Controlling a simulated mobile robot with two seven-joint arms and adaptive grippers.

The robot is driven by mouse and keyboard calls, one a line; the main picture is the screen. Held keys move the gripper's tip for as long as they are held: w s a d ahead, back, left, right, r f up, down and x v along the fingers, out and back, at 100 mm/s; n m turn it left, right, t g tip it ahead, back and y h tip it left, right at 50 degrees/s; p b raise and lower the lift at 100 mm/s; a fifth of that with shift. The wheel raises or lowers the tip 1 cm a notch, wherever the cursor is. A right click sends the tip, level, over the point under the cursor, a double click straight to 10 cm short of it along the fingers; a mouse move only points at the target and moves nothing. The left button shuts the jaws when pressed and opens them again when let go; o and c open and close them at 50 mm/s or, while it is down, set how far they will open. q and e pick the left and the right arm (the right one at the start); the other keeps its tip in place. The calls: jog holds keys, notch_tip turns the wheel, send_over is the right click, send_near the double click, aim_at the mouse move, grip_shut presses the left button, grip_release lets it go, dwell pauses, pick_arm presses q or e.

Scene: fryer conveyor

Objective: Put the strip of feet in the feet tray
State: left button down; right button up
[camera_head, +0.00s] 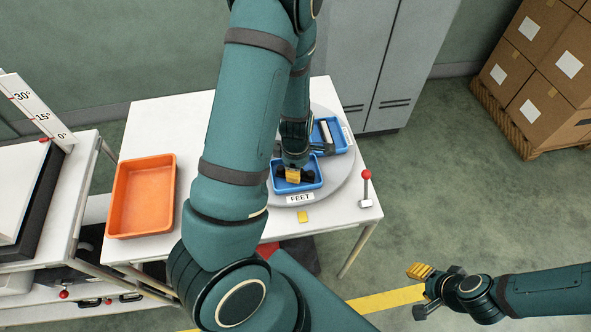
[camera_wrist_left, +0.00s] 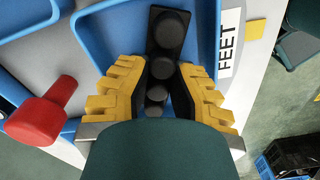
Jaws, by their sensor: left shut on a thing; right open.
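The feet tray (camera_head: 318,186) is a small blue tray with a FEET label on the near part of a grey round turntable. My left gripper (camera_head: 293,175) reaches down over it. In the left wrist view my left gripper (camera_wrist_left: 158,88) has its yellow fingers shut on the black strip of feet (camera_wrist_left: 168,42), which carries several round feet. The strip lies within the outline of the tray (camera_wrist_left: 95,42); whether it touches the floor cannot be told. My right gripper (camera_head: 424,291) is open and empty, off to the lower right, away from the table.
Another blue tray (camera_head: 340,137) with items stands behind on the turntable (camera_head: 338,178). A red-knobbed lever (camera_head: 366,176) stands at the table's right corner. An orange bin (camera_head: 143,196) sits on the left of the white table. A yellow piece (camera_head: 303,216) lies before the turntable.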

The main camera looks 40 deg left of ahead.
pick_arm(q)
jog(key=shift+f, duration=0.35)
jog(key=c, duration=1)
grip_release()
jog(key=shift+r, duration=0.1)
